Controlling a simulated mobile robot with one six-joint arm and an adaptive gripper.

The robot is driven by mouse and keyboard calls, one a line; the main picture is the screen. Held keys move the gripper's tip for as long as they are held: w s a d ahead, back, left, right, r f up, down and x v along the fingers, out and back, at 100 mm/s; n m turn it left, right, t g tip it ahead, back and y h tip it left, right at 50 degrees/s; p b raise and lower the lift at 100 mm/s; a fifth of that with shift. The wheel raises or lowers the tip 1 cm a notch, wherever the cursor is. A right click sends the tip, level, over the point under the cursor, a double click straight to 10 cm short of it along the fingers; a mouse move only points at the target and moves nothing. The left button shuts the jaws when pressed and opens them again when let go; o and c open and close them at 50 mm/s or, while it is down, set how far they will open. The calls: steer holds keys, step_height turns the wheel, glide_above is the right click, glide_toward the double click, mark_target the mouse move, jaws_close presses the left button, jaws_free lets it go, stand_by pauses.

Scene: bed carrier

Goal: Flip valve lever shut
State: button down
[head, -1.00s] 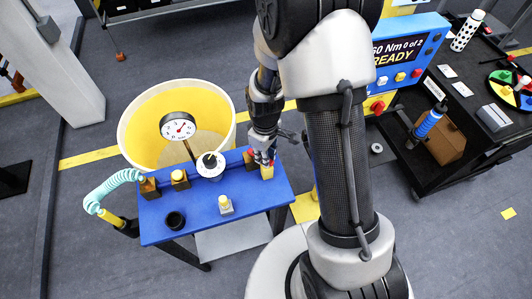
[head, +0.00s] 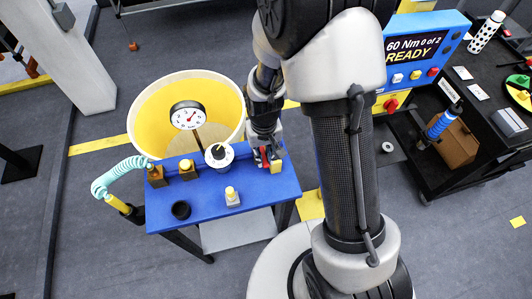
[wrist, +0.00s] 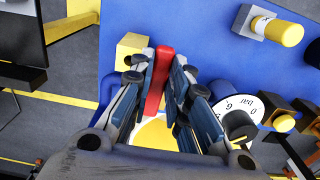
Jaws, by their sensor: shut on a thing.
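A red lever (wrist: 157,82) stands between the finger pads of my gripper (wrist: 165,85) in the wrist view. My gripper is shut on it, with its pads on both sides. In the head view my gripper (head: 266,155) points down at the right part of a blue bench top (head: 250,198). A small yellow block (wrist: 130,48) sits right beside the fingers and also shows in the head view (head: 277,167). The lever's base and pivot are hidden by the fingers.
A yellow-lined tub (head: 155,105) is behind. A teal coiled hose (head: 115,175) hangs at the left end. The bench front holds a yellow-capped fitting (head: 232,197) and a black ring (head: 181,210).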

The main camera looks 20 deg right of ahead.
mark_target(264, 158)
stand_by(0.5)
steer(key=c, duration=1.5)
jaws_free()
steer(key=shift+r, duration=6)
